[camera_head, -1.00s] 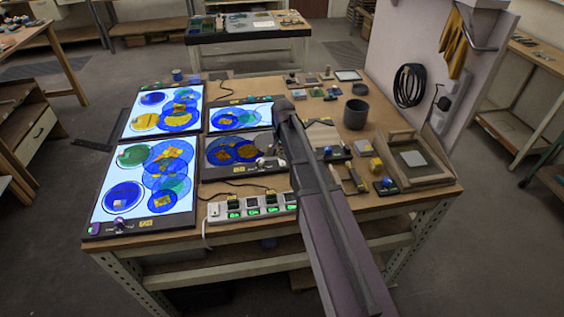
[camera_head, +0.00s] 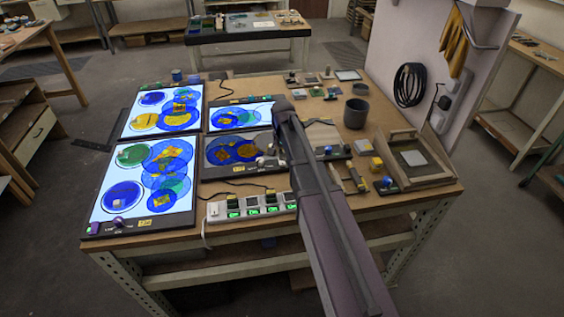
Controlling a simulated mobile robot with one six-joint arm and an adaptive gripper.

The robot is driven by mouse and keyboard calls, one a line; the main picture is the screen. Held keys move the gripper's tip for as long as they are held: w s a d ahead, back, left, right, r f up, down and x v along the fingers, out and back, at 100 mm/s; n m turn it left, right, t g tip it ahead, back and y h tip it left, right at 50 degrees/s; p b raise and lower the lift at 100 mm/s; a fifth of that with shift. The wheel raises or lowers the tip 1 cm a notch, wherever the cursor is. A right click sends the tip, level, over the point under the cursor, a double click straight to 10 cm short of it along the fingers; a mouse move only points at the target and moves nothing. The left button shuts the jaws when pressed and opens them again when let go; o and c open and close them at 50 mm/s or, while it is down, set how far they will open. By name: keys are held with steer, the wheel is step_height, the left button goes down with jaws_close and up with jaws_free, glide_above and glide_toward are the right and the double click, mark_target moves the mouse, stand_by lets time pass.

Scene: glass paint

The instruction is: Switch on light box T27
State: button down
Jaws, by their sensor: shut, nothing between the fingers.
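One light box (camera_head: 212,160) in the middle of the bench is dark, with blue and brown round glass pieces on it. The other light boxes glow: one at the front left (camera_head: 101,205), one at the back left (camera_head: 131,117) and one behind the dark one (camera_head: 262,109). Yellow tags sit on the boxes, but their text is too small to read, so I cannot tell which is T27. My gripper (camera_head: 267,163) is shut and empty at the right end of the dark box. My arm hides part of that area; contact cannot be told.
A white power strip (camera_head: 218,209) with green-lit switches lies at the bench's front edge, with cables nearby. A dark grey cup (camera_head: 356,113), a wooden tray (camera_head: 433,178) and small blocks stand to the right. A pale wall panel borders the bench's right rear.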

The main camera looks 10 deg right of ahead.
mark_target(283, 163)
steer(key=shift+f+b, duration=1.05)
steer(key=shift+f, duration=0.05)
stand_by(0.9)
steer(key=shift+r, duration=0.1)
steer(key=shift+r+p, duration=3.45)
steer(key=shift+p, duration=0.15)
steer(key=s+n, duration=0.6)
steer(key=s, duration=1.5)
steer(key=shift+s, duration=0.15)
